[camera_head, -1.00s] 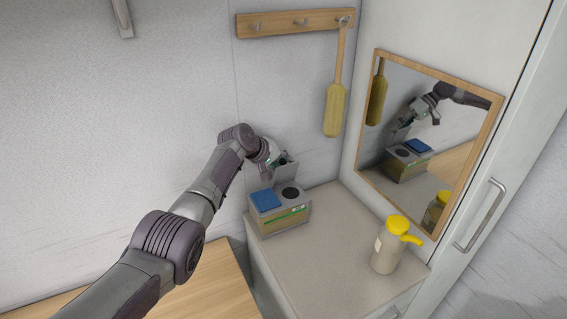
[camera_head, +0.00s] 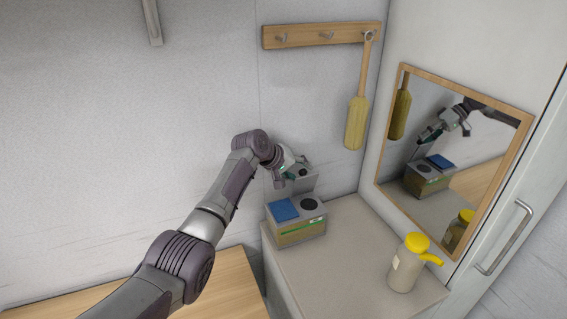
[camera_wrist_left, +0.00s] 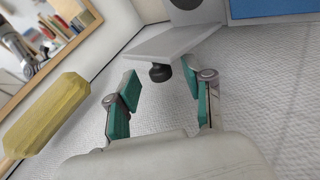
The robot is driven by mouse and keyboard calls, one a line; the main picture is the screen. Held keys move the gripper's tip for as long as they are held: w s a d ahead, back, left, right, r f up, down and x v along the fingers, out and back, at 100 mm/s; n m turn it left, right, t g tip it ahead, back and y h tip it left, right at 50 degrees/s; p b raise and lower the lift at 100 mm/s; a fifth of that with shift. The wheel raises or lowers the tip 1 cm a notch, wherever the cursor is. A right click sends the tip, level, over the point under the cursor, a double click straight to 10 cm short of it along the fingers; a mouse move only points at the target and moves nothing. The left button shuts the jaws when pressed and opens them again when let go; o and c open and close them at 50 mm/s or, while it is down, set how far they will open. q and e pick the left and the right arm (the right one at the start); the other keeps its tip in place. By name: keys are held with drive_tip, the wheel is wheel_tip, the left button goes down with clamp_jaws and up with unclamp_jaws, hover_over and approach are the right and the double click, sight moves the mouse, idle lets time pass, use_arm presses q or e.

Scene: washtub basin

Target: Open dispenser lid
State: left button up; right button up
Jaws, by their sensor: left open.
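The dispenser is a box (camera_head: 300,232) on the counter, with a blue panel (camera_head: 284,209) and a round dark opening (camera_head: 309,203) on top. Its grey lid (camera_head: 305,185) stands raised at the back of the box, beside the opening. In the left wrist view the lid (camera_wrist_left: 172,42) shows as a grey plate with a black knob (camera_wrist_left: 160,73). My left gripper (camera_head: 292,169) is behind the box at the raised lid. Its green-padded fingers (camera_wrist_left: 160,80) are open on either side of the knob; whether they touch it is unclear. My right gripper is not in view.
A bottle with a yellow pump (camera_head: 405,268) stands at the counter's front right. A framed mirror (camera_head: 392,190) is on the right side. A yellow brush (camera_head: 356,122) hangs from a wooden hook rail (camera_head: 318,36). The counter (camera_head: 340,250) between box and bottle is clear.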

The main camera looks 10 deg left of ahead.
use_arm(q)
drive_tip(key=v, duration=0.9)
drive_tip(key=shift+s+a, duration=0.1)
drive_tip(key=shift+s, duration=0.05)
